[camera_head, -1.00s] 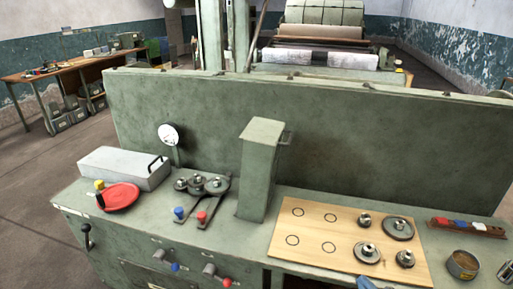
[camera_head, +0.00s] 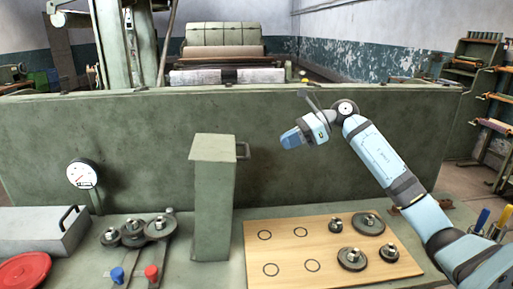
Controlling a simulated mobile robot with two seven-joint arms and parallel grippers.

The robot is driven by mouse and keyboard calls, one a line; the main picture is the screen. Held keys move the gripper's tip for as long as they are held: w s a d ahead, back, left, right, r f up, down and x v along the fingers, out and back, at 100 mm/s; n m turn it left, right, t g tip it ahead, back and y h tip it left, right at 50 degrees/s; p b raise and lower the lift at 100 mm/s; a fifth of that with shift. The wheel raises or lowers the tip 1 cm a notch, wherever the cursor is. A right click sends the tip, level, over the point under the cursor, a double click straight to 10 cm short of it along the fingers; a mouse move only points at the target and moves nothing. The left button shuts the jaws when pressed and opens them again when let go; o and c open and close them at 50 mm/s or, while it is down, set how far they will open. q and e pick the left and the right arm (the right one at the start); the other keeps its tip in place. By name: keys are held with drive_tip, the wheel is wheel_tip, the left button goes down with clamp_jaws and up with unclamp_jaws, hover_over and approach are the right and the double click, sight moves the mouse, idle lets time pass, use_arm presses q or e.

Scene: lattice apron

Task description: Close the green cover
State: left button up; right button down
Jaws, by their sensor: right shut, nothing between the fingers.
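The green cover (camera_head: 213,200) stands upright on the bench near the middle, a tall box-like piece with a small handle (camera_head: 243,150) near its top right. To its left, a cluster of grey gears (camera_head: 135,231) lies uncovered. My right gripper (camera_head: 287,140) is shut and empty. It is raised to the right of the cover's handle, apart from it, pointing left. My left gripper is not in view.
A wooden board (camera_head: 290,245) with printed circles and several gears lies right of the cover. A grey box (camera_head: 40,232), a red disc (camera_head: 24,271) and a dial gauge (camera_head: 82,175) are at left. A long green panel (camera_head: 130,120) stands behind.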

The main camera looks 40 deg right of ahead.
drive_tip(key=p, duration=0.2)
approach(235, 158)
wheel_tip(235, 158, down, 3)
drive_tip(key=a, duration=0.3)
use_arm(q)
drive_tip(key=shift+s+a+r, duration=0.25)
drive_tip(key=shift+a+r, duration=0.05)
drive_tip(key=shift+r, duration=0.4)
use_arm(e)
drive_tip(key=shift+w+a+r, duration=0.1)
drive_tip(key=shift+w+a, duration=0.5)
drive_tip(key=shift+a, duration=0.15)
drive_tip(key=shift+w+a+r, duration=0.15)
drive_tip(key=shift+w+a, duration=0.45)
drive_tip(key=shift+a, duration=0.2)
use_arm(q)
drive_tip(key=shift+p, duration=0.3)
use_arm(e)
drive_tip(key=shift+r, duration=0.1)
